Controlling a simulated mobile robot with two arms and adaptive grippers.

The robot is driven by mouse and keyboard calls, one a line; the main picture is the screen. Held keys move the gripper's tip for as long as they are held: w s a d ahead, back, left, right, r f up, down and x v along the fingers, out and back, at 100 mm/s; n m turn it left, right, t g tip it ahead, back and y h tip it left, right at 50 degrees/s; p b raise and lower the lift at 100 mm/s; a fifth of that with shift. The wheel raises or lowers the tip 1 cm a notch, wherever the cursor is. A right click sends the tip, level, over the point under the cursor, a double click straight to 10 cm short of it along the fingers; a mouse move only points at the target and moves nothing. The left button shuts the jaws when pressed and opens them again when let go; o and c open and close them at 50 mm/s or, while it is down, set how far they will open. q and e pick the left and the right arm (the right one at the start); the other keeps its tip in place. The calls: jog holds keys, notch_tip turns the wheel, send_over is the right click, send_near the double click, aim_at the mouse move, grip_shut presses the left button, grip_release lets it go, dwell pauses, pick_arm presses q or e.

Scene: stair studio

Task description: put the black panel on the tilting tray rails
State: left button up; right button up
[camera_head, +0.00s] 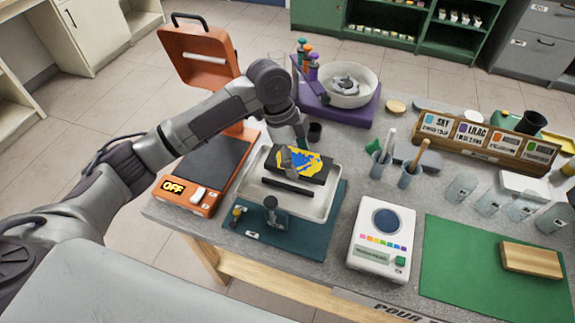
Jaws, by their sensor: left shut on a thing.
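The black panel (318,165), with yellow and blue paint on its top, is at the far part of the white tilting tray (311,209). My left gripper (296,157) comes down from above and is shut on the panel. A black rail (287,186) shows across the tray in front of the panel. Any rail farther back is hidden by the panel and gripper. I cannot tell whether the panel touches the rails or hangs just above them. My right gripper is not in view.
The tray stands on a teal mat (323,233). An orange device (187,197) marked OFF is to the left, a white device (382,236) to the right. A purple stand with a white bowl (351,100) is behind. Cups (408,177) stand right; the green mat (480,275) is mostly clear.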

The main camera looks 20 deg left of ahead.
pick_arm(q)
jog(key=shift+s+a+f, duration=0.15)
jog(key=shift+a+f, duration=0.15)
jog(key=shift+a, duration=0.15)
jog(key=shift+s+a+f, duration=0.15)
jog(key=shift+a+f, duration=0.1)
jog(key=shift+a, duration=0.2)
jog(key=shift+f+p, duration=0.25)
jog(key=shift+p, duration=0.05)
notch_tip(320, 180, down, 3)
jog(key=shift+f+p, duration=0.15)
jog(key=shift+p, duration=0.35)
jog(key=shift+f, duration=0.2)
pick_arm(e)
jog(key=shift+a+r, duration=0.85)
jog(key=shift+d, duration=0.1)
pick_arm(q)
jog(key=shift+f, duration=0.15)
jog(key=o, duration=1.2)
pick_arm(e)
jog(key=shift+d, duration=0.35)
